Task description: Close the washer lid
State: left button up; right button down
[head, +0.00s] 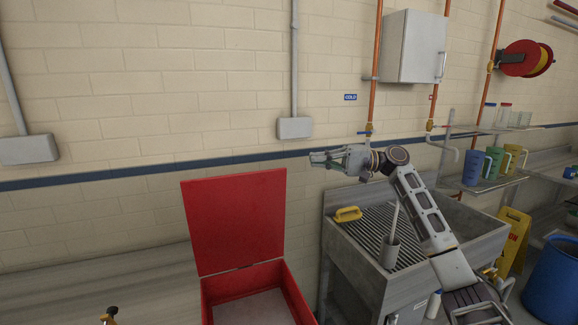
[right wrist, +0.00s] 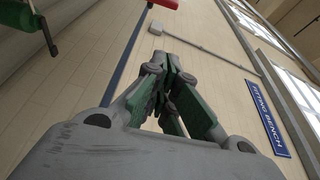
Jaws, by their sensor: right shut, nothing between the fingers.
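The red washer (head: 245,283) stands at the bottom middle of the head view, an open-topped box with a pale inside. Its red lid (head: 236,222) is raised nearly upright on the hinge at the back edge. My right gripper (head: 322,158) is up in the air to the right of the lid and above its top edge, pointing left, apart from it. In the right wrist view, its green-padded fingers (right wrist: 172,95) are shut with nothing between them. A small red piece shows at the top of that view; I cannot tell what it is. My left gripper is not in view.
A metal sink (head: 345,240) with a yellow brush (head: 348,214) on its slats stands right of the washer. A shelf with jugs (head: 473,167), a yellow floor sign (head: 513,240) and a blue bin (head: 553,278) are farther right.

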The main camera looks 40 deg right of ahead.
jog(key=shift+w+a, duration=0.1)
jog(key=shift+a, duration=0.05)
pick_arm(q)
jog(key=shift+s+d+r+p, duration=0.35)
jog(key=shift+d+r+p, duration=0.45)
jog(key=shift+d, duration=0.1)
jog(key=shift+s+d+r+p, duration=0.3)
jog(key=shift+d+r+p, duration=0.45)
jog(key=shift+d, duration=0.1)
pick_arm(e)
jog(key=w+a, duration=0.1)
jog(key=a, duration=0.8)
jog(key=shift+w, duration=0.25)
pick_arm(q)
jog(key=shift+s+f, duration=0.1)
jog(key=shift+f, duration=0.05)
pick_arm(e)
jog(key=shift+a+f, duration=0.1)
jog(key=shift+f, duration=0.05)
